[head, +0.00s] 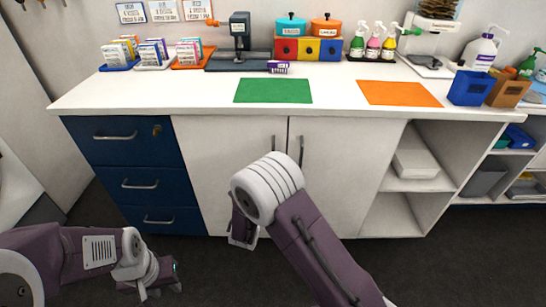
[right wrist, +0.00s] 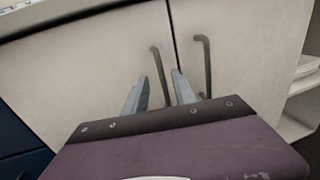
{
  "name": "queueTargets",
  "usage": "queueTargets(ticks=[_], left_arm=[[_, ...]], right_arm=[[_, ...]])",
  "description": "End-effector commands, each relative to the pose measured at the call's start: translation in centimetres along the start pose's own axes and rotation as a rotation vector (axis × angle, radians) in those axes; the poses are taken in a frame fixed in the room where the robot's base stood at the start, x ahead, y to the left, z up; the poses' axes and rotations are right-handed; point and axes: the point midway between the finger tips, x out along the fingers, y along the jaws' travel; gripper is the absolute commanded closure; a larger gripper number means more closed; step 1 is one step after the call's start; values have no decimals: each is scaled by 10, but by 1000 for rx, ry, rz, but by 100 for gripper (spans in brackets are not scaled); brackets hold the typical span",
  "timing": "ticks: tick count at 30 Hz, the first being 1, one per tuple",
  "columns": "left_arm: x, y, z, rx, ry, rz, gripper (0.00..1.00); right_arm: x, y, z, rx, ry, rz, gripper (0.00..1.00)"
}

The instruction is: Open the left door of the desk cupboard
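The desk cupboard has a white left door (head: 220,165) and a white right door (head: 345,165), both shut. The left door's dark bar handle (head: 274,148) stands upright near the middle seam, beside the right door's handle (head: 301,150). My right gripper (head: 243,238) is in front of the left door, partly hidden by its own wrist. In the right wrist view its fingers (right wrist: 160,92) are apart, with the left handle (right wrist: 159,72) appearing between them; I cannot tell the depth gap. My left gripper (head: 161,291) is low at the left, fingers apart and empty.
Blue drawers (head: 135,175) stand left of the left door, and open shelves (head: 415,180) are right of the right door. The worktop (head: 210,95) above carries a green mat (head: 273,91), an orange mat (head: 398,93) and grooming supplies. The dark floor in front is clear.

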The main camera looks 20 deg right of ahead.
Motion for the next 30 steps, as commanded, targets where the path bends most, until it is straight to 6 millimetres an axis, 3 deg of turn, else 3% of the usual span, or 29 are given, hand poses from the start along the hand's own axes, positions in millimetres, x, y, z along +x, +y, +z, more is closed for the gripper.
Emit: queueTargets(ticks=[3,9,19,20,23,30], left_arm=[[10,0,1,0,0,0,64],[16,0,2,0,-1,0,64],[17,0,2,0,-1,0,64],[17,0,2,0,-1,0,64],[17,0,2,0,-1,0,64],[17,0,2,0,-1,0,64]], right_arm=[[27,-2,-3,3,-1,-5,68],[59,-1,-2,2,0,-4,68],[67,-1,-1,-1,1,-2,68],[67,-1,-1,-1,1,-2,71],[67,-1,-1,0,1,-2,98],[67,-1,-1,0,1,-2,100]])
